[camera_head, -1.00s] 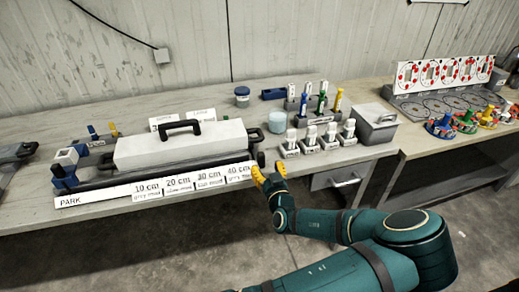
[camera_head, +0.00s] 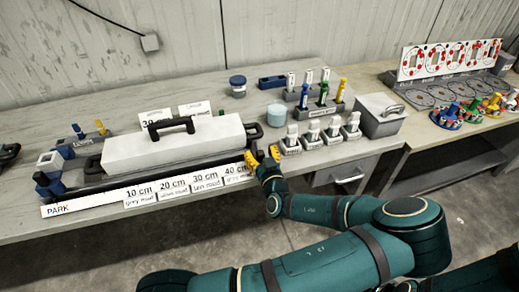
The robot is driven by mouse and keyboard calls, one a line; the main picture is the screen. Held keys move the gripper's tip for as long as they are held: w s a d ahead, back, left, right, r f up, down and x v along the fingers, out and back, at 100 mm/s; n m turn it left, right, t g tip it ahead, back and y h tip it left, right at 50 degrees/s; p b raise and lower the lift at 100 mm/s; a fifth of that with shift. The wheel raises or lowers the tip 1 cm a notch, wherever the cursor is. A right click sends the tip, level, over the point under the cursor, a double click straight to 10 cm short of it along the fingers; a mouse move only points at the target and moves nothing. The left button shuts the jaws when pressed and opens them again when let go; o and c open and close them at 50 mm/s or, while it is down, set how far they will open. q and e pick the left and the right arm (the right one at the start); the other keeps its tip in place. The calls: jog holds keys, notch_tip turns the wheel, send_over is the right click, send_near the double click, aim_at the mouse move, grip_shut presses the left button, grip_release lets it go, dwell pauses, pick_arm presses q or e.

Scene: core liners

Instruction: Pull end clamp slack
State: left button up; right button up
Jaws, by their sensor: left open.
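A long white box with a black handle (camera_head: 172,153) lies along a dark rail (camera_head: 112,184) on the bench. A dark clamp-like part (camera_head: 254,131) sits at the box's right end. A blue block assembly (camera_head: 47,187) stands at the rail's left end. My left gripper (camera_head: 262,157) has yellow fingertips and is open at the right end of the rail, by the 40 cm label. A small dark piece shows between or behind its fingertips; I cannot tell whether they touch it. My right gripper is out of view.
A strip of length labels (camera_head: 188,186) runs along the bench's front edge. White-capped holders (camera_head: 313,133), a pale blue jar (camera_head: 277,115) and a grey box (camera_head: 379,114) stand to the right. A second bench holds coloured knobs (camera_head: 467,112). The floor in front is clear.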

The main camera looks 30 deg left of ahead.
pick_arm(q)
jog(key=shift+o, duration=0.2)
grip_shut()
